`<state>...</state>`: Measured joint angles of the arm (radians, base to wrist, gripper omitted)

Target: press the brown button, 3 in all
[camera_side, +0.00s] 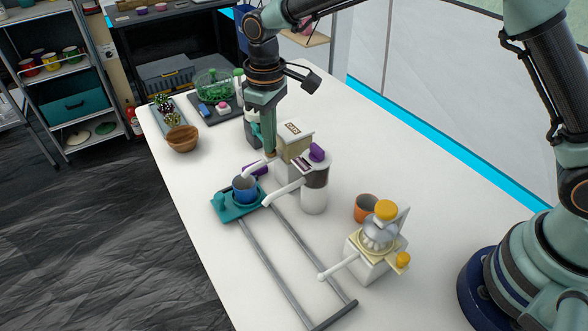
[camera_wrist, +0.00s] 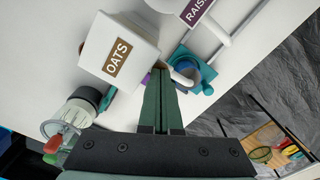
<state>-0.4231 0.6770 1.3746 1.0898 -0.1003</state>
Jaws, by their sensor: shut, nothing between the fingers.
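A white dispenser with a brown OATS label (camera_wrist: 118,58) stands mid-table; in the side view its pale box (camera_side: 296,142) is just right of my gripper. My gripper (camera_side: 269,150) is shut and empty, pointing down beside the box, above the spout. A small brown patch shows at its tips in the side view, perhaps the brown button; I cannot tell whether they touch. In the wrist view my fingers (camera_wrist: 161,72) end near the dispenser's lower right, and no brown button shows clearly. A blue mug (camera_side: 244,190) stands upright on a teal carriage (camera_side: 222,210) near the spouts.
A second dispenser (camera_side: 315,190) with a purple top (camera_side: 317,152) stands close on the right. A juicer (camera_side: 378,240) and an orange cup (camera_side: 366,207) are farther right. Grey rails (camera_side: 268,273) run towards the front. A wooden bowl (camera_side: 183,139) is at left.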

